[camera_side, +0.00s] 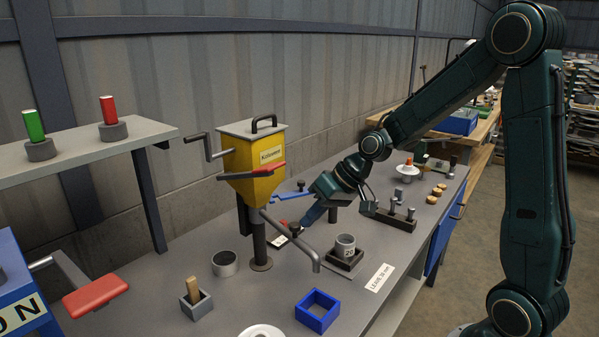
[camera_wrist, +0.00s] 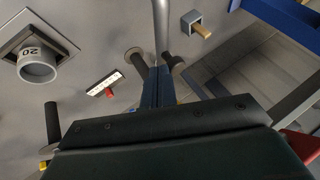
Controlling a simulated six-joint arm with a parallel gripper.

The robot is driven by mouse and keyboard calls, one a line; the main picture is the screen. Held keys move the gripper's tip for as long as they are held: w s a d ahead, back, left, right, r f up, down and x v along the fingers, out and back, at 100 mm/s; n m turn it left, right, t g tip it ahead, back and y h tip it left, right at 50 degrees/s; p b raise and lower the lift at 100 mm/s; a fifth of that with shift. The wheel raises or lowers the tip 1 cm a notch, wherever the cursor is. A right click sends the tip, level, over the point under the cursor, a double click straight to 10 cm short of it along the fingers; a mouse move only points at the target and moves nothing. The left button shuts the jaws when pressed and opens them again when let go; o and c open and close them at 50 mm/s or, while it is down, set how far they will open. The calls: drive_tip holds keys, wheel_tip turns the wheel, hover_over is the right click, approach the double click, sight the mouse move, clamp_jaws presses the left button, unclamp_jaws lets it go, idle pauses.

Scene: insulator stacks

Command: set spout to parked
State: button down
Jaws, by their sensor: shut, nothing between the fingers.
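The yellow hopper (camera_side: 254,165) stands on a dark post at mid-table in the side view. Its grey spout (camera_side: 302,248) slopes down to the right, with its bent end near a grey cup. In the wrist view, the spout (camera_wrist: 161,25) is a grey tube running up from just beyond my fingertips. My gripper (camera_side: 300,229) is shut and empty, with its blue fingers pointing down close to the spout. It also shows in the wrist view (camera_wrist: 159,75). A dark knob shows at the fingertips; I cannot tell whether the fingers touch it or the spout.
A grey cup (camera_side: 345,245) marked 20 sits on a dark square base right of the spout. A label plate (camera_side: 279,241) with a red piece lies behind the spout. A blue square frame (camera_side: 317,311) and a grey block with a wooden piece (camera_side: 193,291) are in front.

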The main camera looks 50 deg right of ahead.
sight(299, 241)
drive_tip(key=a, duration=0.1)
drive_tip(key=a+m, duration=0.1)
drive_tip(key=a+m+h, duration=0.1)
drive_tip(key=shift+w+a+t, duration=0.3)
drive_tip(key=shift+a+t, duration=0.1)
drive_tip(key=w+a+m+h, duration=0.7)
drive_tip(key=w+a+m, duration=0.4)
drive_tip(key=w+a, duration=0.2)
drive_tip(key=shift+w, duration=0.15)
idle(0.4)
idle(0.5)
